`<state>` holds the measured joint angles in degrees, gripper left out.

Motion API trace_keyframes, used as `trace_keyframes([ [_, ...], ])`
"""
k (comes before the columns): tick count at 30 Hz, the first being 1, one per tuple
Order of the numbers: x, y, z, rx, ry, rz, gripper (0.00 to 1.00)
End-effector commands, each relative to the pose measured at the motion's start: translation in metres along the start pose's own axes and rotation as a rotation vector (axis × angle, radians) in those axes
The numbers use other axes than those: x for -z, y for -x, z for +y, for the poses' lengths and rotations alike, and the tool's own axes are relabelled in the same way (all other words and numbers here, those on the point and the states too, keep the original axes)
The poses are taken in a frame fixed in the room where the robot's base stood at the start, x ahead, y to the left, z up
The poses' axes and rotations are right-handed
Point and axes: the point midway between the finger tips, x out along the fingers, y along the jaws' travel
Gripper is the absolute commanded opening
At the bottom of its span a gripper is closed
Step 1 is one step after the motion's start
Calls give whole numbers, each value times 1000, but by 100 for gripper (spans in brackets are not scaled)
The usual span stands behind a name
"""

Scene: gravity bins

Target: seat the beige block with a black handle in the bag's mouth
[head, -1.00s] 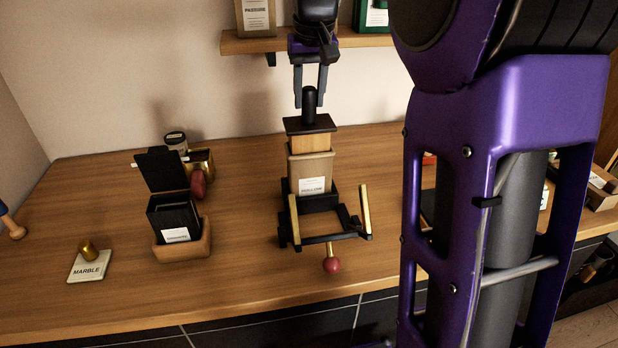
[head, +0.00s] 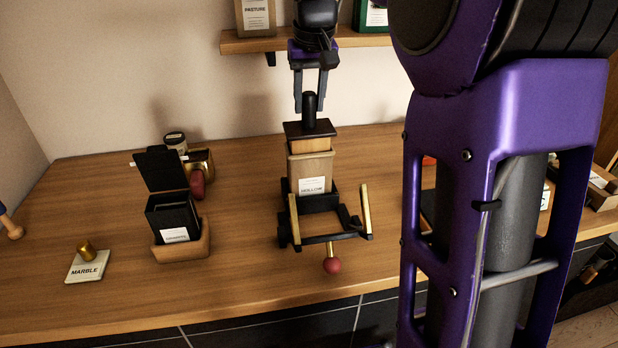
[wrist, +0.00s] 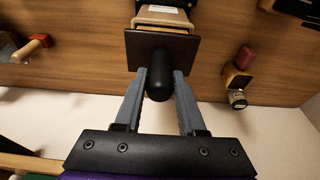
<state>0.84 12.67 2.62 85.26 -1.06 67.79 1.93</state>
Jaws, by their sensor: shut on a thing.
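My gripper (head: 310,92) is shut on the black handle (head: 310,108) of the beige block (head: 311,147). The block has a dark square plate (head: 310,129) on top, and its beige body shows only as a band under the plate. Its lower part is hidden in the mouth of the tan bag (head: 311,172), which has a white label. The bag stands upright in a black frame with brass bars (head: 321,203). In the wrist view the fingers (wrist: 160,85) sit on either side of the handle, and the plate hides most of the block.
A black open-lidded box in a wooden tray (head: 183,245) stands to the left, with brass and red items behind it. A MARBLE tile with a brass knob (head: 88,266) lies farther left. A shelf (head: 262,44) hangs above. My arm covers the right side.

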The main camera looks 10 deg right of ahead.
Motion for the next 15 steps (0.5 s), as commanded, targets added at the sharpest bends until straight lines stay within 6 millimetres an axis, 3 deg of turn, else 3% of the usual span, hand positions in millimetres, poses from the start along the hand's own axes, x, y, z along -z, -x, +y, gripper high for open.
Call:
trace_keyframes([
  [15,-1,-6,0,0,0,1,0],
])
